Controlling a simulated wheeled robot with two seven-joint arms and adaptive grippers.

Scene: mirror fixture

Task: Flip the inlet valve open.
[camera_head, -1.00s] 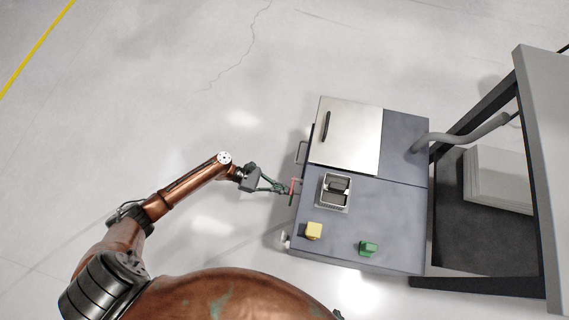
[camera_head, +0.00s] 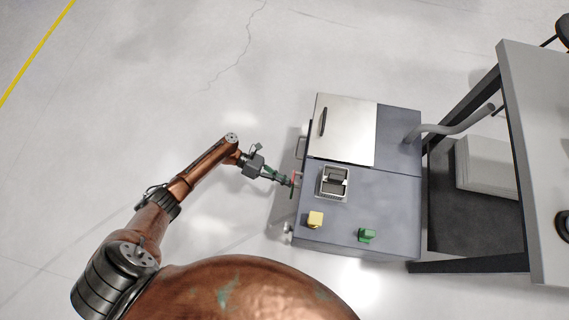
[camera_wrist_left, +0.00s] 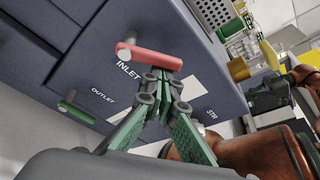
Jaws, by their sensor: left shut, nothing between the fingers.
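The inlet valve's red lever (camera_wrist_left: 152,57) is on the cabinet's side face, beside the printed word INLET. It lies slanted across the left wrist view, with a metal pivot at its left end. In the head view the red lever (camera_head: 297,177) shows small at the cabinet's left edge. My left gripper (camera_wrist_left: 161,77) is shut and empty, its fingertips right at the lever's free end; I cannot tell whether they touch. In the head view the left gripper (camera_head: 288,181) reaches the lever from the left.
A green outlet lever (camera_wrist_left: 77,112) is near the inlet lever on the same face. A table (camera_head: 520,130) stands at right. Floor left is clear.

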